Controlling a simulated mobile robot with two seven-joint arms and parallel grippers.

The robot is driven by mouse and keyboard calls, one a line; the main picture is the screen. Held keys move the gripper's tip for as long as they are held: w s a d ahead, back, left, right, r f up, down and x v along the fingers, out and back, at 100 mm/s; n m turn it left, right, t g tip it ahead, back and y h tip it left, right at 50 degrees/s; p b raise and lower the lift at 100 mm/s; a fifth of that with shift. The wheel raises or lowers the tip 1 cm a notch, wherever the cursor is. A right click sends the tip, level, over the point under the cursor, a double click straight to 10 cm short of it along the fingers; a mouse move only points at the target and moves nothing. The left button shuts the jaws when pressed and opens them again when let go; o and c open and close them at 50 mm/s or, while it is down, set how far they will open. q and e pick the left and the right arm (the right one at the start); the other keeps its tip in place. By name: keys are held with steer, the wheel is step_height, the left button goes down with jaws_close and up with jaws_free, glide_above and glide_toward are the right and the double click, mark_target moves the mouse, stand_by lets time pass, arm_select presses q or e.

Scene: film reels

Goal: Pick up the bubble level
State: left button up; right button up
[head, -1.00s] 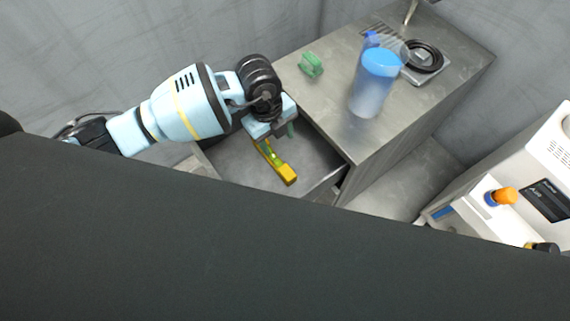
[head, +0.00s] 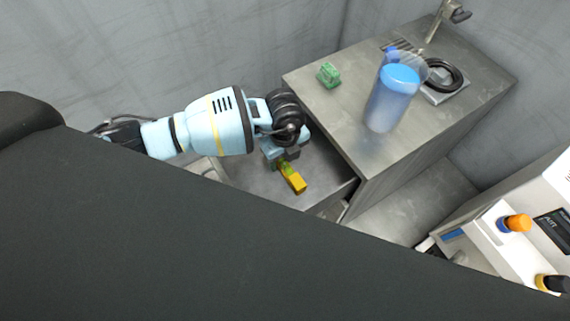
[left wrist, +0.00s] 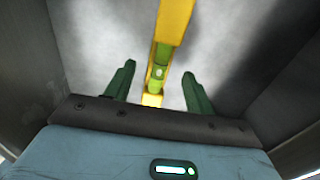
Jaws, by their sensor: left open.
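The bubble level (head: 294,180) is a yellow bar with a green middle, lying in the open drawer (head: 245,172) in the head view. Its near end is partly hidden by my gripper. In the left wrist view the level (left wrist: 173,22) runs lengthwise between the two green fingers, with its green vial section in the middle. My left gripper (left wrist: 158,85) is open, one finger on each side of the level with gaps to both. In the head view my left gripper (head: 284,163) is over the level inside the drawer. My right gripper is not seen.
On the grey cabinet top (head: 350,125) stand a blue-lidded container (head: 392,100), a small green object (head: 329,75) and a coiled black ring (head: 442,75). A white machine (head: 490,245) with an orange knob is at the right. The drawer walls stand close around my gripper.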

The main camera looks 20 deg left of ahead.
mark_target(285, 163)
arm_select(q)
steer(key=shift+s+d+f, duration=0.1)
steer(key=shift+f, duration=1.35)
steer(key=shift+c, duration=0.2)
steer(key=c, duration=1.1)
step_height(285, 163, up, 9)
steer(key=shift+r+p, duration=0.2)
steer(key=shift+p, duration=0.25)
steer(key=shift+r, duration=0.4)
